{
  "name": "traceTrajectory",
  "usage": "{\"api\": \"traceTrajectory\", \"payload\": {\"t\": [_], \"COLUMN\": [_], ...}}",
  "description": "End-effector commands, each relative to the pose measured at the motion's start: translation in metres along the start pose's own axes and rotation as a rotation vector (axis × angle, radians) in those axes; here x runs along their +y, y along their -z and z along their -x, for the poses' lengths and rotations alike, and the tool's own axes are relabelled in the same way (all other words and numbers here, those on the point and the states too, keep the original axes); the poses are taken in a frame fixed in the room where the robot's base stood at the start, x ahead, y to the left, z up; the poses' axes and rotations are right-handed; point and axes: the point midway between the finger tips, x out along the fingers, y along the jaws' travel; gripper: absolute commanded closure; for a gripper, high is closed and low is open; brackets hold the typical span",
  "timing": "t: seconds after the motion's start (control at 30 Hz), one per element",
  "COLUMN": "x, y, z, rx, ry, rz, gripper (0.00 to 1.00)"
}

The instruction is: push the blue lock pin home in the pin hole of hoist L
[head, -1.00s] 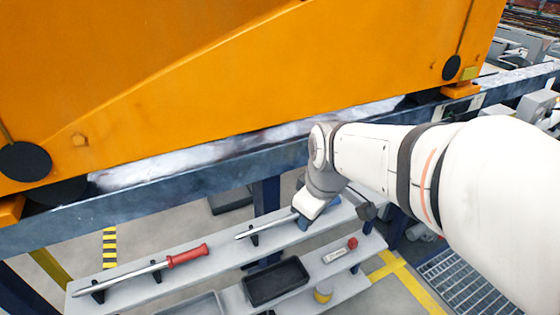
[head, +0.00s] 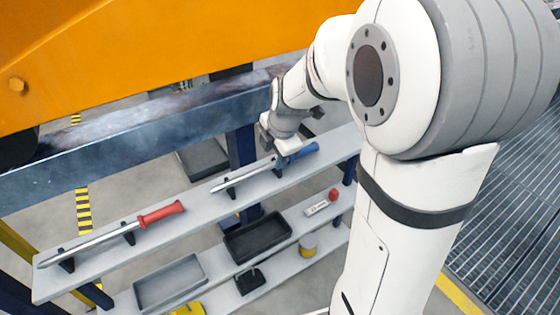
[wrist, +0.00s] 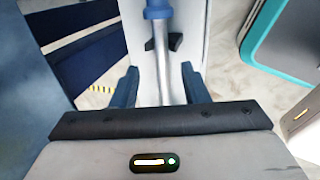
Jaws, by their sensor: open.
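The blue lock pin has a blue handle (head: 300,153) and a bare metal rod (head: 240,177). It lies in black holders on the upper grey shelf. My gripper (head: 276,152) is above it, near where the handle meets the rod. In the wrist view my open gripper (wrist: 160,85) has one finger on each side of the metal rod (wrist: 162,60), with gaps showing. The blue collar (wrist: 158,9) is at the top edge there. A large orange hoist body (head: 150,50) fills the upper left; I cannot make out a pin hole on it.
A red-handled pin (head: 160,213) lies left on the same shelf (head: 190,203). The lower shelf holds a black tray (head: 257,237), a grey tray (head: 170,283) and small items. A blue-grey beam (head: 130,145) runs behind the shelf, close to my gripper.

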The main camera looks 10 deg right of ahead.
Motion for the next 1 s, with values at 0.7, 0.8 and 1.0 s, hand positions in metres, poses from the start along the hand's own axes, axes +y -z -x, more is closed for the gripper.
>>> {"api": "traceTrajectory", "payload": {"t": [0.7, 0.8, 1.0], "x": [0.001, 0.001, 0.002], "y": [0.004, 0.004, 0.005], "z": [-0.042, -0.042, -0.042], "rx": [0.000, 0.001, 0.000], "ry": [0.001, 0.001, -0.001], "rz": [0.001, 0.001, 0.001], "gripper": [0.71, 0.79, 0.96]}}
